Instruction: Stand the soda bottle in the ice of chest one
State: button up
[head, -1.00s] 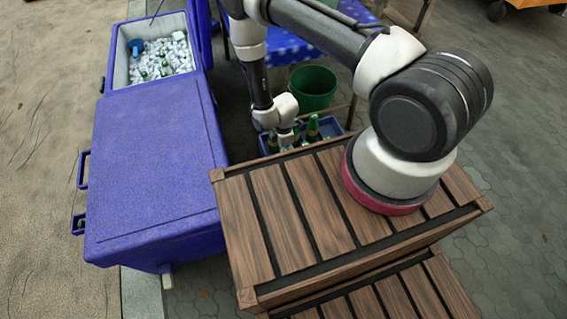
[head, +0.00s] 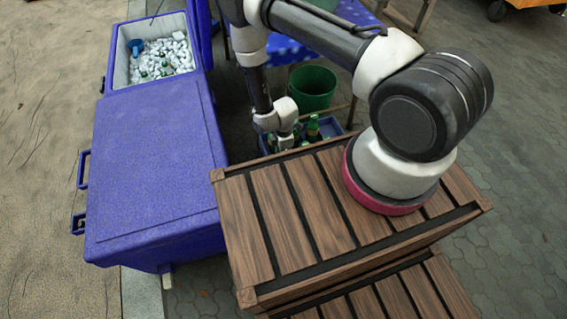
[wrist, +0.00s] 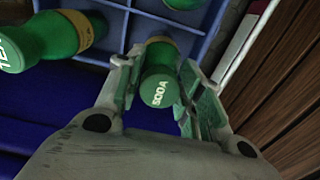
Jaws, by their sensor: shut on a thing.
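The soda bottle (wrist: 160,72) is green with a cap that reads SODA. In the wrist view it sits between the two fingers of my gripper (wrist: 158,95), which is shut on it. The bottle is in or just over a blue crate (wrist: 208,48); I cannot tell if its base touches the crate floor. In the head view my gripper (head: 285,138) is low at the crate (head: 333,126), and the held bottle is hard to make out. The open blue chest (head: 121,72) at the upper left holds white ice (head: 176,60) with green bottles and a blue scoop (head: 136,46).
Other green bottles (wrist: 60,35) stand close beside the held one in the crate. A closed blue chest (head: 150,170) lies left of the crate. A green bucket (head: 312,88) is behind it. A wooden slatted crate (head: 310,210) is in front.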

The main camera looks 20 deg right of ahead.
notch_tip(320, 180, up, 19)
dwell(1.0)
dwell(1.4)
